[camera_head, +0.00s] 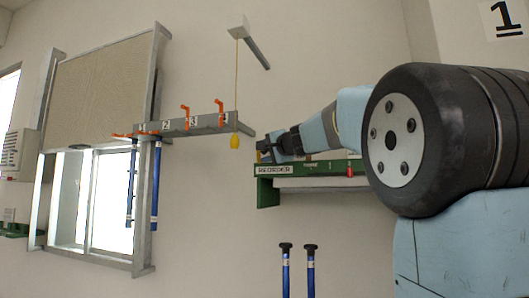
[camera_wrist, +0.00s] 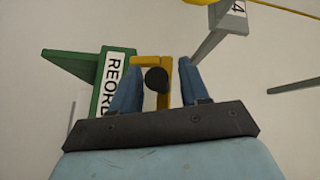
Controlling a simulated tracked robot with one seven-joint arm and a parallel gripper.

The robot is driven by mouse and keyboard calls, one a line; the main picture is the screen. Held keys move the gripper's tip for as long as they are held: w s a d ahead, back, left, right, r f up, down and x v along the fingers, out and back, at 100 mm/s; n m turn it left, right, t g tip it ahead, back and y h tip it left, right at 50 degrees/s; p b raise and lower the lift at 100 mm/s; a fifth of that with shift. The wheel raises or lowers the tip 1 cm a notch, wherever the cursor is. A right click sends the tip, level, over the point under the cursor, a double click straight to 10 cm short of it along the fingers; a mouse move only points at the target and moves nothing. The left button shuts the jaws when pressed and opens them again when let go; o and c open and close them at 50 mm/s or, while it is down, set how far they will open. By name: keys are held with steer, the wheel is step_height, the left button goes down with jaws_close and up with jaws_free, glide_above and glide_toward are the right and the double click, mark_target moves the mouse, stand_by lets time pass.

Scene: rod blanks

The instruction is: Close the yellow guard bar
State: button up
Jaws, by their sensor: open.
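A yellow piece with a round black knob, which looks like part of the guard bar (camera_wrist: 138,62), shows between my fingers in the wrist view. In the head view only a small bit of yellow shows at my fingertips, beside the left end of the green shelf. My gripper (camera_head: 264,149) reaches in from the right in front of the shelf. In the wrist view my gripper (camera_wrist: 158,58) is open, with a finger on each side of the yellow piece and knob. I cannot tell whether they touch. The rest of the bar is hidden by my arm.
The green shelf (camera_head: 268,192) bears a REORDER label. A grey rail (camera_head: 205,124) with orange hooks ends close left of my gripper; a yellow pull weight (camera_head: 235,141) hangs by it. Blue rods (camera_head: 155,185) hang at left, and two (camera_head: 285,275) stand below.

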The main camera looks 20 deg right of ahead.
steer(key=shift+c, duration=0.3)
jaws_close()
steer(key=shift+w+d+r+m+g, duration=0.1)
steer(key=shift+w+r+m+g, duration=0.1)
steer(key=shift+m+g, duration=0.2)
steer(key=shift+w+d+r+m+g, duration=0.1)
steer(key=shift+w+d+m+g, duration=0.15)
steer(key=shift+m+g, duration=0.4)
steer(key=shift+o, duration=0.3)
jaws_free()
